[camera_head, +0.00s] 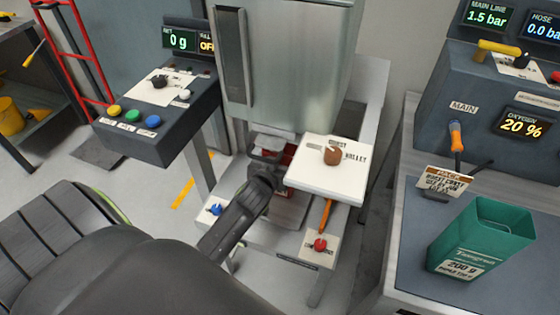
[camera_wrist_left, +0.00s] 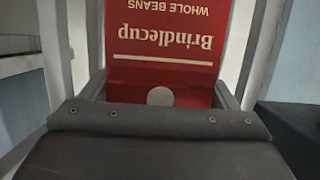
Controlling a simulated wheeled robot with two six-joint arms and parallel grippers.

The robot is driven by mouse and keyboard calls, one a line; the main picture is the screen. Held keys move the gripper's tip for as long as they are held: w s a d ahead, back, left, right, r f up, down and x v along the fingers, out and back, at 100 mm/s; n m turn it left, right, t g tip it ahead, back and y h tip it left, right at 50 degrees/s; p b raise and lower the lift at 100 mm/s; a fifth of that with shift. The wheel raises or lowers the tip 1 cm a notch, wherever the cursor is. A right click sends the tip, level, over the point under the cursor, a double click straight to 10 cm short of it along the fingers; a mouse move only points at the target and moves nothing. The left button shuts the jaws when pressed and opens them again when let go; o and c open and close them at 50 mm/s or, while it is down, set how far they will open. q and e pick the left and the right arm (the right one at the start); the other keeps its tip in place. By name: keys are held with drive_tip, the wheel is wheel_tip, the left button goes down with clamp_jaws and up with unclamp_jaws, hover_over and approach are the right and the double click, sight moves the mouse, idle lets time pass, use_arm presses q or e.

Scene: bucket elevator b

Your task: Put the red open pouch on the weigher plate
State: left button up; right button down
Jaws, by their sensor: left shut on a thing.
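The red pouch (camera_wrist_left: 165,45), printed Brindlecup Whole Beans, fills the upper middle of the left wrist view and appears upside down there, between my gripper's fingers. In the head view only a small red part of the pouch (camera_head: 288,151) shows, under the steel hopper. My left gripper (camera_head: 268,160) is shut on the pouch, below the hopper and just left of the white box. The pouch's mouth is out of sight. The weigher plate cannot be made out clearly; the gripper and white box cover the area under the hopper. My right gripper is not in view.
The steel hopper (camera_head: 285,70) stands above the gripper. A white box (camera_head: 325,185) with a brown knob juts out close on the right. The weigher display (camera_head: 180,40) reads 0 g. A green tin (camera_head: 480,238) stands on the right bench.

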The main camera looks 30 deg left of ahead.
use_arm(q)
drive_tip(key=shift+f, duration=0.3)
drive_tip(key=shift+f, duration=0.2)
drive_tip(key=o, duration=0.7)
drive_tip(key=shift+r, duration=0.1)
drive_tip(key=shift+r, duration=0.1)
drive_tip(key=v, duration=1.2)
drive_tip(key=shift+d+p, duration=0.15)
drive_tip(key=shift+p, duration=0.15)
